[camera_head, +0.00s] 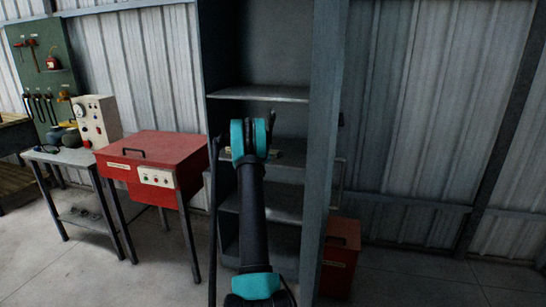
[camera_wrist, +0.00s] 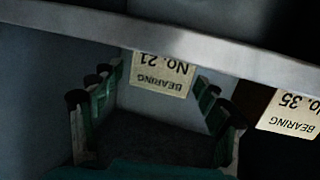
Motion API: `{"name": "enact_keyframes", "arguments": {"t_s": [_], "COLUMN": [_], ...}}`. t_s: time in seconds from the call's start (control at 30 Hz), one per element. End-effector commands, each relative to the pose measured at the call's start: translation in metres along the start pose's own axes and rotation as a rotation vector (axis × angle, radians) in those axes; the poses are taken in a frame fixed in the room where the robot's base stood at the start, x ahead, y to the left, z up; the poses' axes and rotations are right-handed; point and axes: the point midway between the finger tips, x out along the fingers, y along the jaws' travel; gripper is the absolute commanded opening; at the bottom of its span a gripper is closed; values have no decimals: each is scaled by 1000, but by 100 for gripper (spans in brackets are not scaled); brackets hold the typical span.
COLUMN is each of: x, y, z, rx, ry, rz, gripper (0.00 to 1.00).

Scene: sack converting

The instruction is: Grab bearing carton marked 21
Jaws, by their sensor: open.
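The bearing carton marked 21 (camera_wrist: 160,75) shows its pale label upside down in the upper middle of the wrist view, partly cut off by a shelf edge. My gripper (camera_wrist: 157,92) is open, with its dark and green fingers at either side of this label. The fingers look apart from the carton, and the space between them looks empty. In the head view my own arm covers most of the shelf where the cartons stand, and the number 21 cannot be read there.
A carton marked 35 (camera_wrist: 294,118) stands to the right in the wrist view, close to the right fingers. A grey shelf edge (camera_wrist: 200,45) crosses above. The tall grey rack (camera_head: 330,130) has a side post at right. A red cabinet (camera_head: 155,155) stands left.

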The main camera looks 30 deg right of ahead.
Motion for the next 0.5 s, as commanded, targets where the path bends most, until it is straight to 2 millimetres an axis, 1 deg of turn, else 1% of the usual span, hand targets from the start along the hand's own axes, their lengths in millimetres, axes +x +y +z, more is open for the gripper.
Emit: {"name": "enact_keyframes", "arguments": {"t_s": [0.3,0.4,0.5], "x": [42,47,47], "y": [-3,-3,-4], "z": [0,0,0], "rx": [0,0,0], "ry": [0,1,1], "rz": [2,0,0], "gripper": [75,75,75]}}
